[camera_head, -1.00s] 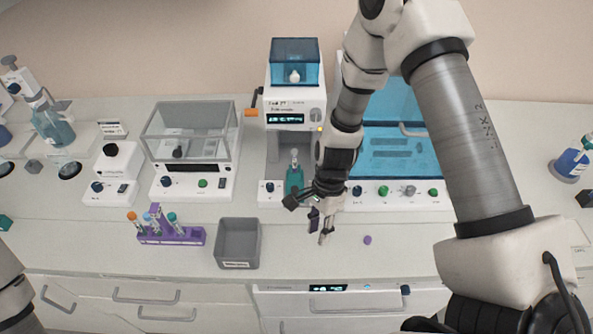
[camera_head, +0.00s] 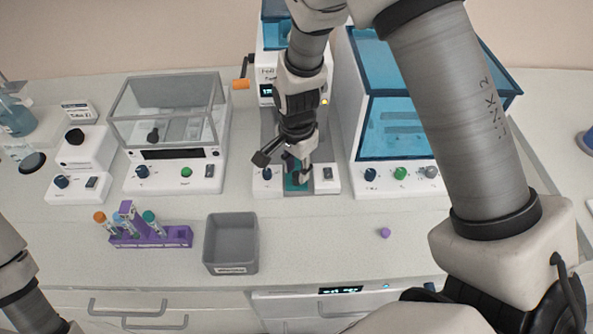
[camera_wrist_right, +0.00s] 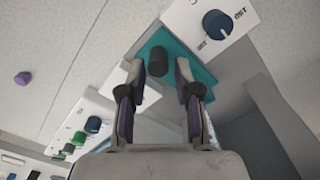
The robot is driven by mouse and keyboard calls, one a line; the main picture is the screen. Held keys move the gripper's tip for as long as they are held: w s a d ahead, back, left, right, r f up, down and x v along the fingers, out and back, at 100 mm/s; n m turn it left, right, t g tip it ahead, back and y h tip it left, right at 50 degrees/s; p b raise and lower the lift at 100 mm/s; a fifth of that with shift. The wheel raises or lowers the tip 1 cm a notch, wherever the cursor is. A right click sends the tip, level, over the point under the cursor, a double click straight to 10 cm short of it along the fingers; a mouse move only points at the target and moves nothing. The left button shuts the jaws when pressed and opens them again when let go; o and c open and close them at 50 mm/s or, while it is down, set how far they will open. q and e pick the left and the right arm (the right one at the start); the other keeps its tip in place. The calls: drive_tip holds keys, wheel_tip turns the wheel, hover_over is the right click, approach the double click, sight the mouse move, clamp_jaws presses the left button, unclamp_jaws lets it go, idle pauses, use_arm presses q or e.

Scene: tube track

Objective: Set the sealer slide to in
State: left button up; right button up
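The sealer is the white machine (camera_head: 267,112) at the back middle, partly hidden by my right arm. Its teal slide (camera_head: 293,187) lies low in the front bay, and it also shows in the right wrist view (camera_wrist_right: 190,62) with a dark upright knob (camera_wrist_right: 154,62) on it. My right gripper (camera_head: 298,174) is down over the slide. In the wrist view its fingers (camera_wrist_right: 159,76) are apart, one on each side of the knob, with gaps visible. My left gripper is out of view; only part of the left arm shows at lower left.
A machine with a blue cover (camera_head: 400,125) stands right of the sealer, and a clear-lidded device (camera_head: 170,115) stands left. In front are a grey bin (camera_head: 231,243), a purple tube rack (camera_head: 178,238) with tubes and a purple cap (camera_head: 385,232). The front right counter is mostly clear.

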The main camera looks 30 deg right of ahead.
sight(296, 161)
drive_tip(key=shift+w+f, duration=0.1)
drive_tip(key=shift+f, duration=0.85)
drive_tip(key=shift+s+a, duration=0.1)
drive_tip(key=shift+s, duration=0.25)
drive_tip(key=shift+w, duration=0.1)
clamp_jaws()
drive_tip(key=shift+w+d+r+p, duration=0.25)
drive_tip(key=shift+w+p, duration=0.25)
drive_tip(key=shift+p, duration=0.15)
drive_tip(key=shift+w+d+f+p, duration=0.1)
drive_tip(key=shift+w+d+p, duration=0.2)
drive_tip(key=shift+w, duration=0.2)
drive_tip(key=shift+w+d+p, duration=0.15)
drive_tip(key=shift+w+p, duration=0.15)
drive_tip(key=shift+w, duration=0.15)
drive_tip(key=shift+w+d+f, duration=0.15)
drive_tip(key=shift+w, duration=0.1)
